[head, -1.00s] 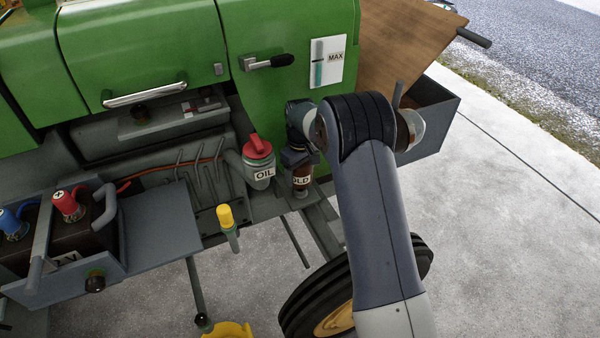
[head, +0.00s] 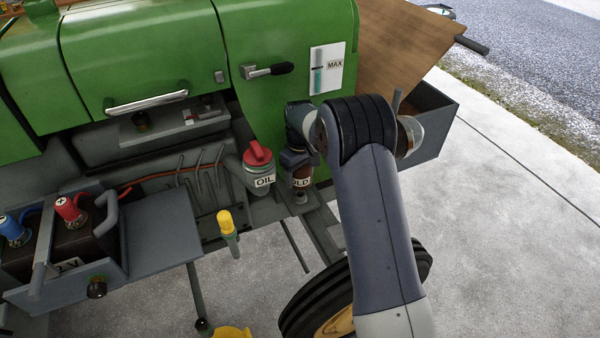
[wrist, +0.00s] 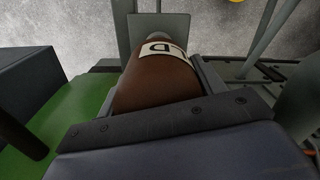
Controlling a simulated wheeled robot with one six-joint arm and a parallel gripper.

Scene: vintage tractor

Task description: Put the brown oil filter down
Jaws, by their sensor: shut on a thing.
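The brown oil filter (head: 301,172), with a white label partly reading "OLD", is upright at the tractor's side, just right of the oil filler. My gripper (head: 297,156) is shut on it, coming from above and the right. In the wrist view, the brown filter (wrist: 150,88) fills the space between the jaws of my gripper (wrist: 155,75), its label turned partly away. A grey fitting shows just below the filter in the head view. I cannot tell whether the two touch.
The red-capped oil filler (head: 260,165) stands close on the left, with a yellow-handled dipstick (head: 227,226) below. An open grey box (head: 432,128) is behind my arm at the right. A black tyre (head: 305,300) is below. The battery tray (head: 60,275) is at the left.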

